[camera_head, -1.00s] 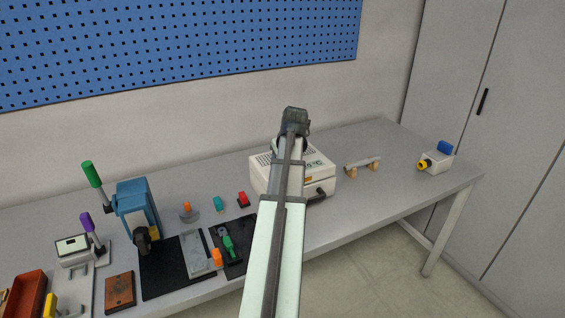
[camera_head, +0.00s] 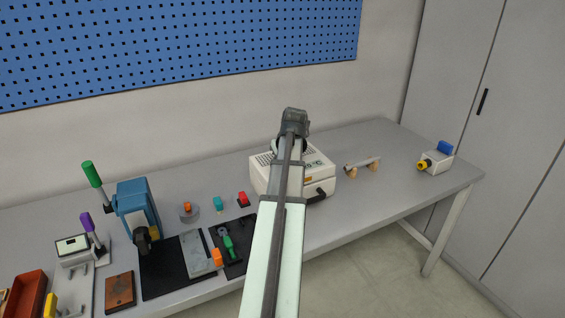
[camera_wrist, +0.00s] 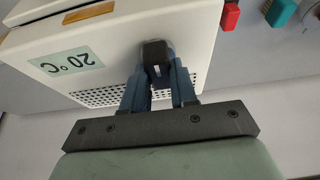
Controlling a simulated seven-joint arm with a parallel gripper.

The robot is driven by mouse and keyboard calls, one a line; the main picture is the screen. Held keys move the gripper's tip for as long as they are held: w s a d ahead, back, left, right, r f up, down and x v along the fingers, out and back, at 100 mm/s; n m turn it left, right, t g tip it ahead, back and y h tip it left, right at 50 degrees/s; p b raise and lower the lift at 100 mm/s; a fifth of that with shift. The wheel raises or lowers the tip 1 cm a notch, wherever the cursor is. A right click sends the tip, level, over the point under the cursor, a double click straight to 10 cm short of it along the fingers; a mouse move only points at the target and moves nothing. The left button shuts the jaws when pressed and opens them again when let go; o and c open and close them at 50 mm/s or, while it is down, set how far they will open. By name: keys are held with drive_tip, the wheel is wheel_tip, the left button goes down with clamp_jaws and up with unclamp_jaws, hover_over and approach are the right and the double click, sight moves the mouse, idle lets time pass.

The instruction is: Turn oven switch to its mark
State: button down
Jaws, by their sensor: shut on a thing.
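The oven (camera_head: 262,180) is a white box with vents on the bench, partly hidden behind my arm in the head view. In the wrist view the oven (camera_wrist: 120,35) fills the upper left, with a pale green 20°C label (camera_wrist: 67,61) upside down. The black oven switch (camera_wrist: 155,52) stands out from its surface near the vent holes. My gripper (camera_wrist: 159,68) has its two blue fingers closed around the switch, one on each side. The switch's mark cannot be made out. In the head view my arm hides the fingers and the switch.
A metal bar on wooden blocks (camera_head: 362,167) and a small white device with a yellow knob (camera_head: 436,162) stand right of the oven. Red (camera_head: 243,199) and teal (camera_head: 218,204) pieces lie to its left. A blue machine (camera_head: 136,208) stands further left.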

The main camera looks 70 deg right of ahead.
drive_tip(key=shift+a+f+m, duration=0.15)
drive_tip(key=shift+m, duration=0.15)
drive_tip(key=m+g, duration=0.1)
drive_tip(key=m, duration=0.2)
drive_tip(key=shift+w+a+h, duration=0.1)
drive_tip(key=shift+h, duration=0.3)
drive_tip(key=m+g, duration=0.2)
drive_tip(key=m, duration=0.3)
drive_tip(key=shift+w, duration=0.1)
drive_tip(key=m+g, duration=0.2)
drive_tip(key=m, duration=0.2)
drive_tip(key=shift+w+m, duration=0.15)
drive_tip(key=shift+m, duration=0.25)
drive_tip(key=m+g, duration=0.1)
drive_tip(key=m, duration=0.3)
drive_tip(key=shift+f+y, duration=0.1)
drive_tip(key=shift+y, duration=0.3)
drive_tip(key=shift+m, duration=0.3)
